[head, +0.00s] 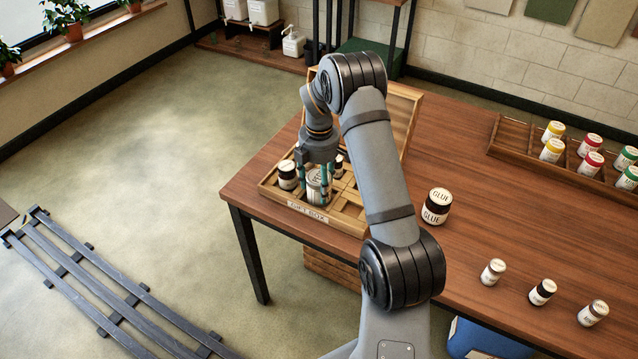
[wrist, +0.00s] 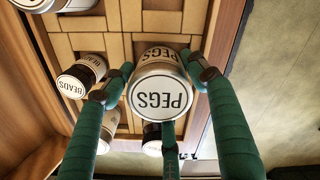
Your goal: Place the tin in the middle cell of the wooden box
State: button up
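The tin (wrist: 162,90) is silver-white with a PEGS label. In the head view the tin (head: 315,187) is upright over the middle part of the wooden box (head: 345,222), which has a GIFT BOX label on its front. My gripper (head: 318,172) points down with green fingers. In the wrist view my gripper (wrist: 158,68) has its fingers against the tin's sides, shut on it. The tin hides the part of the box beneath it, so I cannot tell whether it touches the box floor.
A dark BEADS jar (wrist: 80,75) stands in the box beside the tin; another jar (head: 339,165) stands behind. The box's lid (head: 400,110) is raised at the back. A GLUE jar (head: 436,206) and several small jars stand right on the table (head: 480,225). A rack (head: 560,165) holds colored jars.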

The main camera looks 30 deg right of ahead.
jog(key=o, duration=0.3)
notch_tip(320, 180, up, 12)
jog(key=shift+r, duration=0.25)
dwell(0.4)
